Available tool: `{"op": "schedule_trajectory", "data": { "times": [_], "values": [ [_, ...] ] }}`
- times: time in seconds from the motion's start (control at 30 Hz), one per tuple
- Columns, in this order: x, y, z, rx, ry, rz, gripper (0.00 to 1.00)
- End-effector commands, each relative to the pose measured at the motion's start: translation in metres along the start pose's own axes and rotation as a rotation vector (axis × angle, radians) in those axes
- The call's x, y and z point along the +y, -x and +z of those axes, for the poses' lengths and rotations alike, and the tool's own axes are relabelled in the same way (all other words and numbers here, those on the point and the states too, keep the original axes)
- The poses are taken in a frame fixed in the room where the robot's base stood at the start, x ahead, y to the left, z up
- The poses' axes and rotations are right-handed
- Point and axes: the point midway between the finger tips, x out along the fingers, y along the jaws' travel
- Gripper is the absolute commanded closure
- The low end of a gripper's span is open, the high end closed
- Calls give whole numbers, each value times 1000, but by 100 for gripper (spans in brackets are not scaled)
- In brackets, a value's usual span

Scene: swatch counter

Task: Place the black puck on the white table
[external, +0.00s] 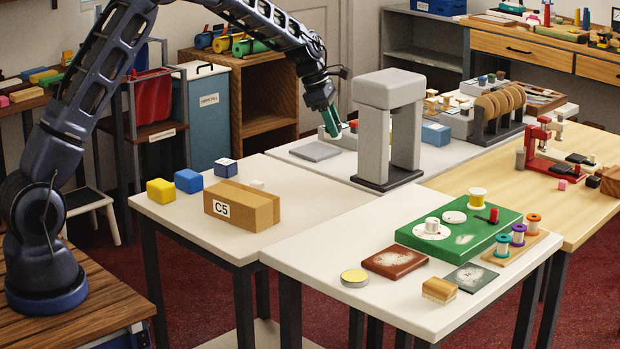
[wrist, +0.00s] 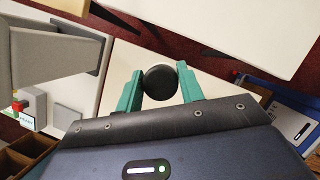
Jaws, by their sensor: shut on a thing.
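My gripper (external: 331,122) has green fingers and hangs at the left end of the far white table (external: 350,172), left of the grey press. In the wrist view my gripper (wrist: 160,88) is shut on the round black puck (wrist: 160,80), with one finger on each side. The puck does not show clearly in the external view. A white surface lies below it in the wrist view. Two more white-topped tables stand nearer the camera, one at left (external: 180,218) and one in front (external: 330,265).
The grey press (external: 391,95) stands close to the right of my gripper; a flat grey plate (external: 314,151) lies below it. A C5 box (external: 262,208) and blue and yellow blocks (external: 160,191) occupy the left table. A green board (external: 470,250) covers much of the front table.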

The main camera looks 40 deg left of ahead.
Motion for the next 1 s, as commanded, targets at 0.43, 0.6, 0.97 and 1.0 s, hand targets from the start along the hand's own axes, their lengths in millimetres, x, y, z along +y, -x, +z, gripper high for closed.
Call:
{"op": "schedule_trajectory", "data": {
  "times": [0.43,0.6,0.97,1.0],
  "values": [
    [-144,-26,106,8,-62,-19,84],
    [-202,-32,136,7,-83,-25,84],
    [-327,-39,182,-1,-127,-42,84],
    [-342,-39,186,-3,-131,-44,84]
  ]
}}
